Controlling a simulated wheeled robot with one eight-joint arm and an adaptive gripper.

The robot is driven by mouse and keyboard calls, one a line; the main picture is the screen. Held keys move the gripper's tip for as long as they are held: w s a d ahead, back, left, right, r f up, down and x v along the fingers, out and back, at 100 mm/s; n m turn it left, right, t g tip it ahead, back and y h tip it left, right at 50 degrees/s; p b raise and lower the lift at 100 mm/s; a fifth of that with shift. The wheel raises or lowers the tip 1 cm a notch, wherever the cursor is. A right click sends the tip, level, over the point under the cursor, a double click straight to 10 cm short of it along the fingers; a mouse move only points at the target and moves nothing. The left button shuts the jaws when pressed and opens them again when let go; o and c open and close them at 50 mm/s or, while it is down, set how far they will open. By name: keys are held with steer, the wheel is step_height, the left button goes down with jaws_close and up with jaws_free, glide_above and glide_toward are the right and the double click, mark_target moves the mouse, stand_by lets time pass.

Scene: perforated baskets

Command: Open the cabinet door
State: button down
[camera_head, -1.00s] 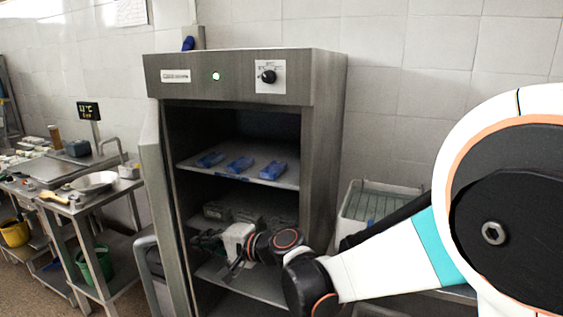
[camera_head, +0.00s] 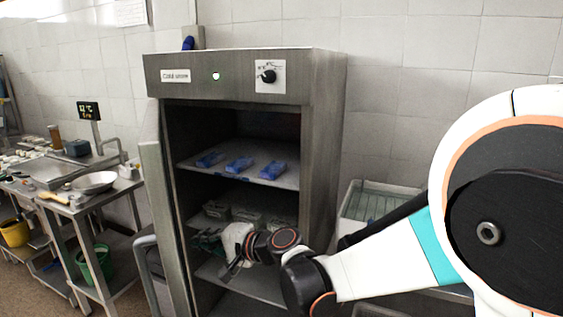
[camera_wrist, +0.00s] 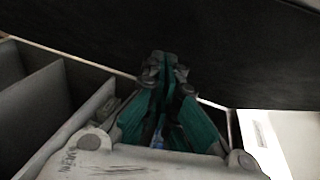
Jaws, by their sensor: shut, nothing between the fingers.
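The grey metal cabinet (camera_head: 325,150) stands against the tiled wall. Its door (camera_head: 152,195) is on the left and stands open, swung out toward me, so the shelves show. My gripper (camera_head: 203,240) is at the opening, low on the left, close to the inner side of the door. In the wrist view, the green-padded fingers of my gripper (camera_wrist: 168,72) are together and empty, with their tips at or very near a dark flat panel (camera_wrist: 220,40), which looks like the door's inner face. I cannot tell for sure whether they touch.
Blue packs (camera_head: 240,164) lie on the upper shelf (camera_head: 285,180), and grey containers (camera_head: 248,217) stand on the shelf below. A metal table (camera_head: 115,190) with a pan stands left of the door. A pale basket (camera_head: 385,190) stands right of the cabinet.

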stand_by(0.4)
steer(key=shift+s+a, duration=1.9)
steer(key=shift+a, duration=3.7)
steer(key=shift+s+a, duration=1.9)
steer(key=shift+a, duration=3.65)
steer(key=w+a+p, duration=0.1)
steer(key=w+a, duration=0.1)
steer(key=a, duration=1.2)
steer(key=w+a+p, duration=0.1)
steer(key=w+a, duration=0.2)
steer(key=a, duration=1.2)
steer(key=shift+w, duration=0.25)
steer(key=shift+d, duration=0.1)
steer(key=v, duration=1.4)
steer(key=shift+s+f, duration=0.2)
steer(key=shift+s, duration=0.2)
